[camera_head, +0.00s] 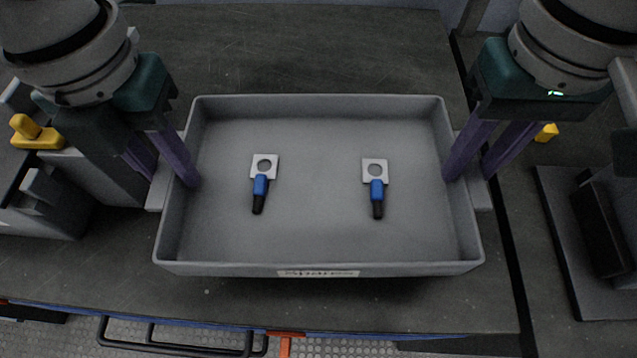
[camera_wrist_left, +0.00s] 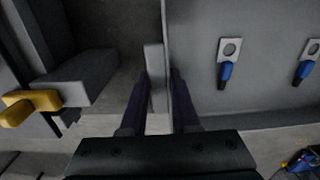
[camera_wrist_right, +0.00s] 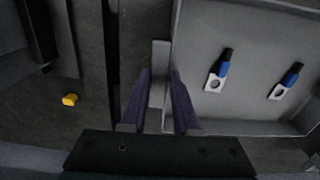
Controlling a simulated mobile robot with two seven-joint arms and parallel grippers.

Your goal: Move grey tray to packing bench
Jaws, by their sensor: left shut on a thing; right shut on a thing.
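The grey tray (camera_head: 320,231) is in the middle of the head view, with a label on its near wall. Two lugs lie flat inside it, a left one (camera_head: 262,182) and a right one (camera_head: 375,187), each with a holed metal plate and a blue and black barrel. My left gripper (camera_head: 172,180) is shut on the tray's left side, one finger inside the wall and one outside. My right gripper (camera_head: 470,172) is shut on the right side in the same way. The wrist views show the fingers on either side of the tray's side walls. The tray looks level.
A dark worktop (camera_head: 300,50) extends behind and below the tray. A grey fixture with a yellow knob (camera_head: 36,133) stands close on the left. On the right are a small yellow piece (camera_head: 546,132) and a grey plate with a dark block (camera_head: 600,235).

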